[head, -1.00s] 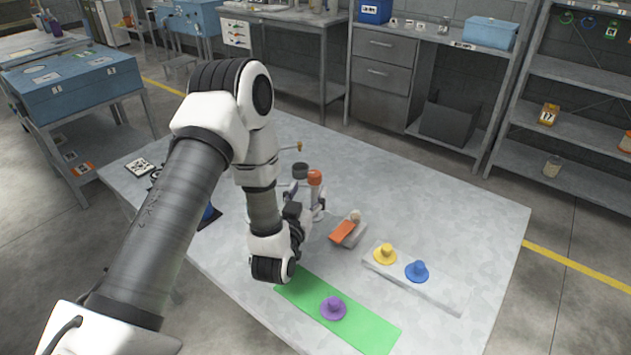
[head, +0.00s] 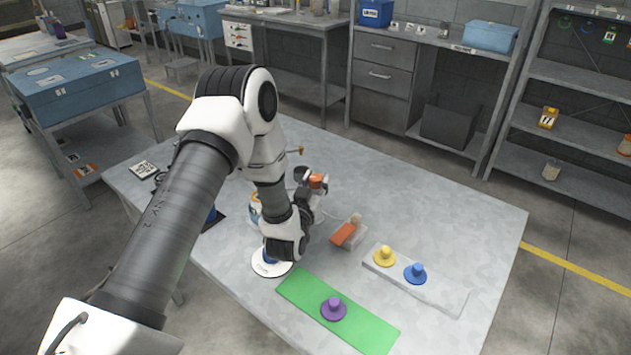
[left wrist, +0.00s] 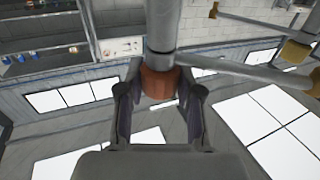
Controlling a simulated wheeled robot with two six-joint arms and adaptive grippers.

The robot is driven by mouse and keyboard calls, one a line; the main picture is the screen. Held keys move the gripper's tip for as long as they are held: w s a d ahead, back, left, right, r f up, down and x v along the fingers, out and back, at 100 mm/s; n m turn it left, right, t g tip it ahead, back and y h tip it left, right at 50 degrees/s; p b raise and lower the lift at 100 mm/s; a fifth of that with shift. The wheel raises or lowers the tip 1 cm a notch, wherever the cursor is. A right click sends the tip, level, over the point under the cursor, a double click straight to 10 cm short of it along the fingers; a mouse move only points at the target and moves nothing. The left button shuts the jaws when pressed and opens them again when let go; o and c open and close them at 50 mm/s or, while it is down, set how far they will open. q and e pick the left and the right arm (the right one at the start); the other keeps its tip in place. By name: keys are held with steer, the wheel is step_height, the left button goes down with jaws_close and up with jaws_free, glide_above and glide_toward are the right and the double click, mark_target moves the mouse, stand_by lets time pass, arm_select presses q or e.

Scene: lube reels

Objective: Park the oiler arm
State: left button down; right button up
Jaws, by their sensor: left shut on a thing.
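My left gripper (head: 314,188) is at the orange knob (head: 318,180) near the middle of the table. In the left wrist view, the fingers of my left gripper (left wrist: 158,95) are shut on either side of the orange-brown knob (left wrist: 158,80). A grey post (left wrist: 162,28) rises from the knob, and a grey bar (left wrist: 235,68) runs right from it to a brass end (left wrist: 296,52). I take these for the oiler arm. In the head view, a brass tip (head: 301,150) shows behind my arm; my arm hides much of the device. My right gripper is not in view.
A purple knobbed piece (head: 333,309) sits on a green mat (head: 372,331). Yellow (head: 385,257) and blue (head: 415,272) ones sit on a grey plate (head: 447,297). An orange-topped block (head: 345,235) and a white disc (head: 264,266) lie nearby. The table's right side is clear.

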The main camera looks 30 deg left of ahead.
arm_select(q)
steer(key=shift+a+m+h, duration=0.1)
steer(key=shift+m+h, duration=0.2)
steer(key=shift+h, duration=0.1)
steer(key=m+h+p, duration=0.1)
steer(key=h, duration=0.1)
steer(key=shift+a+r+m+t+h, duration=0.1)
steer(key=shift+m+t+h, duration=0.3)
steer(key=m+h+p, duration=0.1)
steer(key=m+h, duration=0.1)
steer(key=h, duration=0.2)
steer(key=shift+m, duration=0.3)
steer(key=m+g+h, duration=0.1)
steer(key=m+h, duration=0.1)
steer(key=h, duration=0.2)
steer(key=shift+m, duration=0.3)
steer(key=shift+m+g+h+b, duration=0.35)
steer(key=shift+m+g+h, duration=1)
steer(key=shift+h, duration=0.75)
steer(key=shift+m, duration=0.25)
steer(key=c, duration=0.8)
jaws_free()
steer(key=shift+o, duration=0.3)
steer(key=shift+w, duration=0.15)
